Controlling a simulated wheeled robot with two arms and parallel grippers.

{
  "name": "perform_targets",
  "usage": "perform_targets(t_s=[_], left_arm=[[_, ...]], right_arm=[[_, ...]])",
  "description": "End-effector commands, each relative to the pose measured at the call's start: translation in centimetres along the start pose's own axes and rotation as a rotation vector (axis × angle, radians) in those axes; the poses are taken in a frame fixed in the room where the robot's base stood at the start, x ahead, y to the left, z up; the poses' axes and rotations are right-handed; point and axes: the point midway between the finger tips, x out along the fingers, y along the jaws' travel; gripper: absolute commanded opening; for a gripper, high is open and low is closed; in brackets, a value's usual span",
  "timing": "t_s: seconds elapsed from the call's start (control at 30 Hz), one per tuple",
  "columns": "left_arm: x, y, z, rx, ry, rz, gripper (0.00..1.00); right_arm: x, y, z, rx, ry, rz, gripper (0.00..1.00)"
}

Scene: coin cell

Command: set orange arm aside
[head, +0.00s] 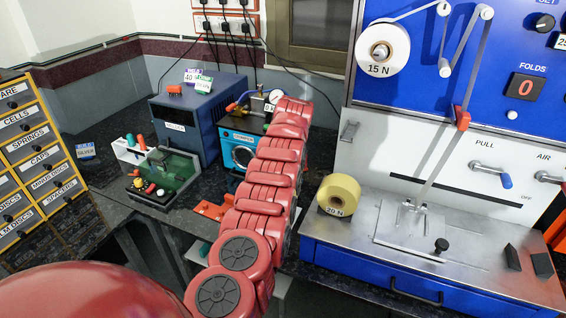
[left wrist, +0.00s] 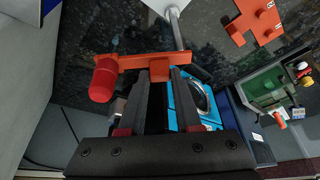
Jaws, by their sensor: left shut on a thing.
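The orange arm (left wrist: 132,62) is a flat orange bar with a red cylindrical knob (left wrist: 102,80) at its left end, in the left wrist view. My left gripper (left wrist: 160,72) has its dark fingers shut on the bar, right of the knob. A metal rod (left wrist: 180,32) runs up from near the bar's right part to a white plate; I cannot tell whether bar and rod are joined. In the head view my red arm links hide the left gripper and the orange arm. My right gripper is not in view.
The teal-fronted crimper (head: 237,150) stands behind my arm and shows below the fingers in the left wrist view (left wrist: 188,98). Orange pieces (head: 213,208) lie on the dark bench.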

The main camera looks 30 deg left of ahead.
Motion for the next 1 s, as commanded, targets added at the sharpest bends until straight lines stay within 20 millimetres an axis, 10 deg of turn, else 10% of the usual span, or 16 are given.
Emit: perform_targets(t_s=[0.6, 0.63, 0.77, 1.0], left_arm=[[0.0, 0.06, 0.05, -0.02, -0.001, -0.007, 0.0], [0.0, 0.06, 0.05, -0.02, -0.001, -0.007, 0.34], [0.01, 0.04, 0.04, -0.019, -0.001, -0.007, 0.57], [0.01, 0.01, 0.02, -0.019, -0.001, -0.008, 0.62]], right_arm=[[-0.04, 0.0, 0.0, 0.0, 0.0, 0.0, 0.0], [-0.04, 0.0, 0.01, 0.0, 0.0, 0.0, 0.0], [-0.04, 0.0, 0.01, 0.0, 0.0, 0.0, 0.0], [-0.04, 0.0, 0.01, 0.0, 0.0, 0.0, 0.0]])
